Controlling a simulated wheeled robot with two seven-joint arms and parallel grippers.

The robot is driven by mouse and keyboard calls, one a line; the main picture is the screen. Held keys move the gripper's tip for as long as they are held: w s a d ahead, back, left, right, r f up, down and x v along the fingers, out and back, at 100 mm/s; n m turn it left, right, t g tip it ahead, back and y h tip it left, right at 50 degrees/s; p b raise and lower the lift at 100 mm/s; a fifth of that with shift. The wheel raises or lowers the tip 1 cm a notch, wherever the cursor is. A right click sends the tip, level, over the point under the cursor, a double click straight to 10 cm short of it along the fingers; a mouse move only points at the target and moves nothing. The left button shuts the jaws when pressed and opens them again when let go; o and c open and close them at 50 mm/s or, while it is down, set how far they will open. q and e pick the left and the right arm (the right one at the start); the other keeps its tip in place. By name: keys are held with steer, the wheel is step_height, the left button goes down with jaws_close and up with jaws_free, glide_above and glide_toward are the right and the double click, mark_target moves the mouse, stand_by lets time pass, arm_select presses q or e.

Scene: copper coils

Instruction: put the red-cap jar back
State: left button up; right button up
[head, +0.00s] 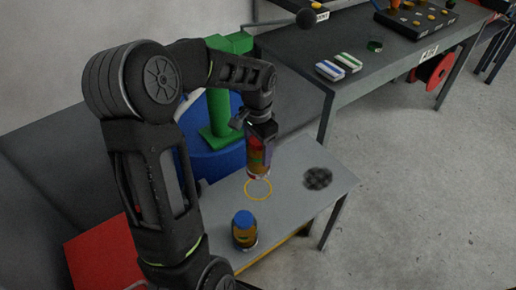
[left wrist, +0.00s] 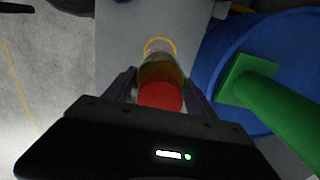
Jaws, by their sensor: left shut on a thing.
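The red-cap jar (head: 257,157) is in my left gripper (head: 260,140), which points down over the small grey table (head: 290,164). In the left wrist view the red cap (left wrist: 160,96) faces the camera, between the two dark fingers of the left gripper (left wrist: 162,88). A yellow ring (head: 258,189) is marked on the table just below the jar in the head view. The ring also shows past the jar in the left wrist view (left wrist: 160,44). Whether the jar's base touches the table I cannot tell. My right gripper is not in view.
A blue-cap jar (head: 244,229) stands on the small table nearer me. A dark round patch (head: 318,179) lies to the ring's right. A blue drum (head: 213,163) with a green stand (head: 219,112) is behind my left arm. A long workbench (head: 350,80) stands at the back.

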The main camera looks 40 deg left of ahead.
arm_select(q)
steer(key=w+d+r+n, duration=0.1)
steer(key=w+d, duration=0.3)
steer(key=d, duration=0.4)
steer(key=w+d+r+n, duration=0.1)
steer(key=w+d, duration=0.3)
steer(key=d, duration=0.5)
steer(key=shift+w+d+n, duration=0.2)
steer(key=shift+d+n, duration=0.1)
steer(key=shift+n, duration=0.3)
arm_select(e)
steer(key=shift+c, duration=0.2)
